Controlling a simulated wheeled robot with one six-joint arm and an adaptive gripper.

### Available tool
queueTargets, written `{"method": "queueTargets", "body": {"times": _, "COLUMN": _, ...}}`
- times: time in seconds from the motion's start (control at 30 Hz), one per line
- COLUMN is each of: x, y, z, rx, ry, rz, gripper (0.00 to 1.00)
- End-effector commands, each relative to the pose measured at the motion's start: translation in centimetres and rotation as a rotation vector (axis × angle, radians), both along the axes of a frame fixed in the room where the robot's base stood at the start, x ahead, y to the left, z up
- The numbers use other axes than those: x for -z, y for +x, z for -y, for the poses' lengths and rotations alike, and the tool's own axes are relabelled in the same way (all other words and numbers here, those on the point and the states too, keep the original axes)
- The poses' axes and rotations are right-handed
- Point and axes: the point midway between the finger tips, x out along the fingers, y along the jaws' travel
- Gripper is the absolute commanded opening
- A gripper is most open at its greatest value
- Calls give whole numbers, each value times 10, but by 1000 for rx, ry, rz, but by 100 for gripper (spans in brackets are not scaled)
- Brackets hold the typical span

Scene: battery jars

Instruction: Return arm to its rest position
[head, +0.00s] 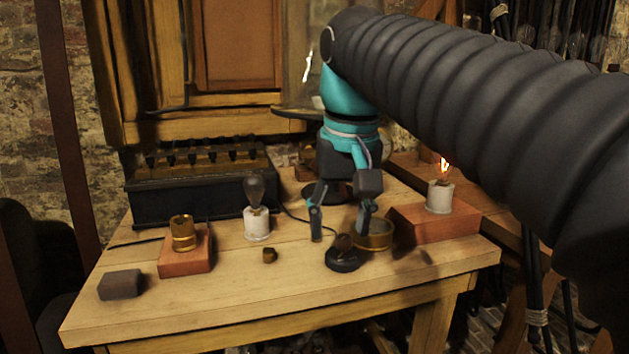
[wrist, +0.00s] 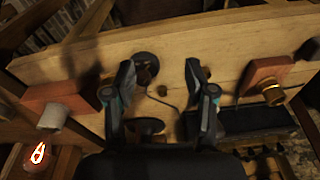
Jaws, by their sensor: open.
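My gripper (head: 340,222) is open and empty above the wooden table (head: 250,300), pointing down from the teal wrist. In the wrist view its two fingers stand apart (wrist: 160,76), with bare wood and a thin cable between them. Just in front of it in the head view is a round black base with a brown knob (head: 343,257). A brass ring (head: 374,236) stands close by the right finger, partly hidden behind it. Whether the finger touches the ring or is only in front of it I cannot tell.
A reddish block (head: 435,225) bears a white jar with a lit bulb (head: 440,190). A dark bulb in a white holder (head: 256,210), a small brass piece (head: 269,256), a brass cup on a block (head: 183,235) and a grey block (head: 121,284) stand left. A black case (head: 200,195) stands behind.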

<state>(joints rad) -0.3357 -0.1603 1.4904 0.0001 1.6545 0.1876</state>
Motion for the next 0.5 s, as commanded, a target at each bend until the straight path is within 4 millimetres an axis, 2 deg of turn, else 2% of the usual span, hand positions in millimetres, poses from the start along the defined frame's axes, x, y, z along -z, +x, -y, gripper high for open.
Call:
{"method": "queueTargets", "body": {"times": 0.27, "x": 55, "y": 6, "z": 10, "rx": -39, "ry": 15, "rz": 90, "gripper": 55}}
{"method": "queueTargets", "body": {"times": 0.37, "x": 84, "y": -1, "z": 22, "rx": -43, "ry": 20, "rz": 138, "gripper": 55}}
{"method": "queueTargets", "body": {"times": 0.5, "x": 128, "y": -19, "z": 45, "rx": -34, "ry": 21, "rz": 207, "gripper": 55}}
